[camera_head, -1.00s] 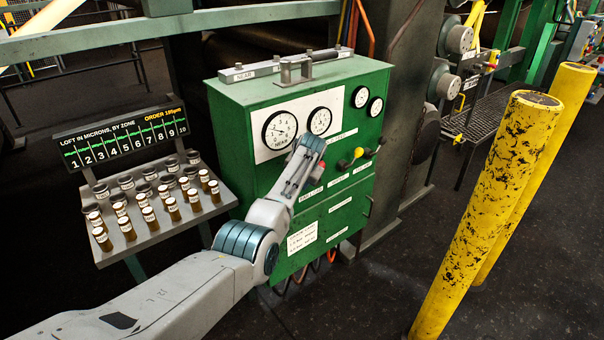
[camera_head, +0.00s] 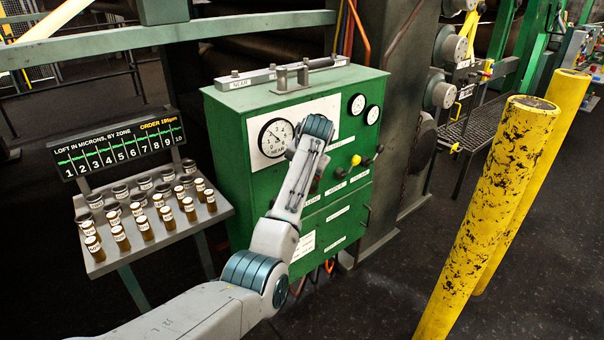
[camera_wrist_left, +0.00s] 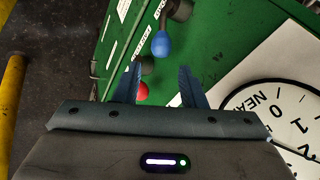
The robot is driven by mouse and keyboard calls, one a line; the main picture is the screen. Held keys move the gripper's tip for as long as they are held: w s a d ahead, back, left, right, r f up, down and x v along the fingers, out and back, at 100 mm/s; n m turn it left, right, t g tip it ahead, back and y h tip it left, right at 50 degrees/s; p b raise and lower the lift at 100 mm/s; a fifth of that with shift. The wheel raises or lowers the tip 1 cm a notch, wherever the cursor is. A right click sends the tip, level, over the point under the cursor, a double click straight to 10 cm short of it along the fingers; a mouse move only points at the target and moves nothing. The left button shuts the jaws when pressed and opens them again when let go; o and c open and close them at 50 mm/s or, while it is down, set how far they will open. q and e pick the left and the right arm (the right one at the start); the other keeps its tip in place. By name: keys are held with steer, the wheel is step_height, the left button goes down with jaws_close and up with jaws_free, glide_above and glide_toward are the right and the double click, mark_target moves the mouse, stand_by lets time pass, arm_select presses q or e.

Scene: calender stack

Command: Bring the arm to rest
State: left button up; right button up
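My left arm reaches in from the lower left of the head view, its wrist end raised in front of the green cabinet (camera_head: 235,130). That wrist hides the gripper and part of the cabinet's white gauge panel (camera_head: 262,160). In the left wrist view my left gripper (camera_wrist_left: 160,82) has its two blue fingers apart, with nothing held between them. A red knob (camera_wrist_left: 142,91) shows past the fingers, and a blue knob (camera_wrist_left: 161,44) stands above it. A gauge dial (camera_wrist_left: 275,110) is at the right. My right gripper is in neither view.
A rack (camera_head: 155,248) with several capped sample jars stands left of the cabinet, under a black display board (camera_head: 115,150). A yellow-knobbed lever (camera_head: 356,160) projects from the cabinet front. Two yellow posts (camera_head: 490,220) stand at the right, with open floor before them.

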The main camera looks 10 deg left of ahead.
arm_select(q)
steer(key=shift+f, duration=0.1)
steer(key=s+a+f+n+h, duration=0.1)
steer(key=s+a+f, duration=0.3)
steer(key=s+f, duration=0.75)
steer(key=s+a+f+n, duration=0.1)
steer(key=s+a+f, duration=0.3)
steer(key=s+f, duration=0.8)
steer(key=s+r+g+h, duration=0.1)
steer(key=s+r, duration=0.2)
steer(key=s, duration=3)
steer(key=a+f+g, duration=0.1)
steer(key=a+f, duration=0.1)
steer(key=f, duration=1.3)
steer(key=a+f, duration=0.2)
steer(key=f, duration=1.4)
steer(key=s+f+g, duration=0.1)
steer(key=s+f, duration=1.7)
steer(key=shift+s+a+f+n, duration=0.2)
steer(key=shift+a+n, duration=0.1)
steer(key=shift+a, duration=0.1)
